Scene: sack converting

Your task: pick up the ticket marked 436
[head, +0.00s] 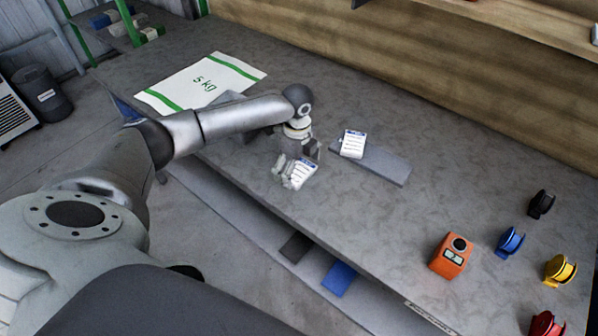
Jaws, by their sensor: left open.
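Two small white tickets with blue headers and printed lines are on the grey workbench (400,215). One ticket (304,173) is close to the bench's front edge, right at the fingers of my left gripper (287,172). The other ticket (353,143) lies on a flat grey board (385,165) further right. The numbers on both are too small to read, so I cannot tell which is marked 436. My left gripper is open and points down; its fingers partly overlap the near ticket, and I cannot tell whether they touch it. My right gripper is not in view.
A white sack (203,82) with green stripes, marked 5 kg, lies at the back left. An orange device (451,256) and several coloured reels, including a blue one (510,242) and a yellow one (559,269), stand at the right. Bare bench lies between.

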